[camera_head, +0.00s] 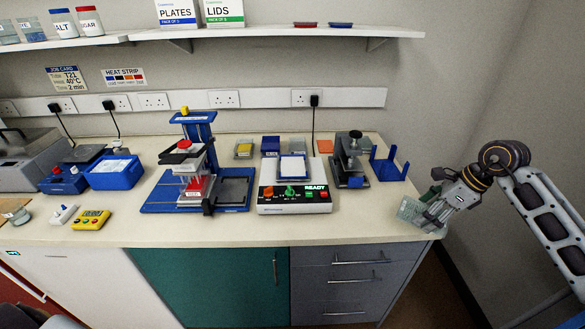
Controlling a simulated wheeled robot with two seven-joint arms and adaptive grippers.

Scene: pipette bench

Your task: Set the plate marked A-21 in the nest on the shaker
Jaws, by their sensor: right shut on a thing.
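My right gripper (436,216) is at the right end of the bench, shut on a pale, clear plate (409,209). The plate is tilted and close to the bench's right front corner; I cannot tell if it touches the top. Any marking on it is too small to read, and the fingers hide part of it. The shaker (267,177) stands mid-bench, with a control panel reading READY. On its top is a blue-framed nest (279,169) with a white surface inside; I cannot tell if that is a plate or a pad. My left gripper is not in view.
A dark grey press-like device (352,160) and a blue upright holder (388,163) stand between the shaker and my right gripper. A blue stand with a tower (199,132) is left of the shaker. Small blocks sit behind it. The front right bench strip (372,215) is clear.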

